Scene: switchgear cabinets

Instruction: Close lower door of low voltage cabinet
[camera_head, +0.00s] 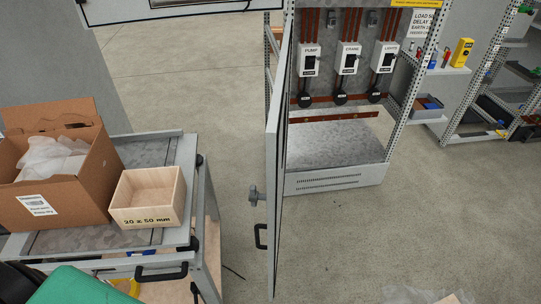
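The low voltage cabinet (335,181) stands at the upper middle with its lower compartment open. Inside are several white switch boxes, labelled PUMP (311,60), CRANE (348,57) and LIGHTS (384,56), with copper-coloured bars and black round parts below. The lower door (275,170) stands swung out towards me, seen almost edge-on at the cabinet's left side. A grey knob (254,195) and a black pull handle (260,237) stick out from its left face. Neither of my grippers is in view.
A grey cart (165,155) at left carries a cardboard box (88,180) and a wooden tray (150,195). A panel edge (170,14) crosses the top. Shelving (490,110) stands at right. The floor right of the door is mostly clear, with clear plastic (420,295) at the bottom.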

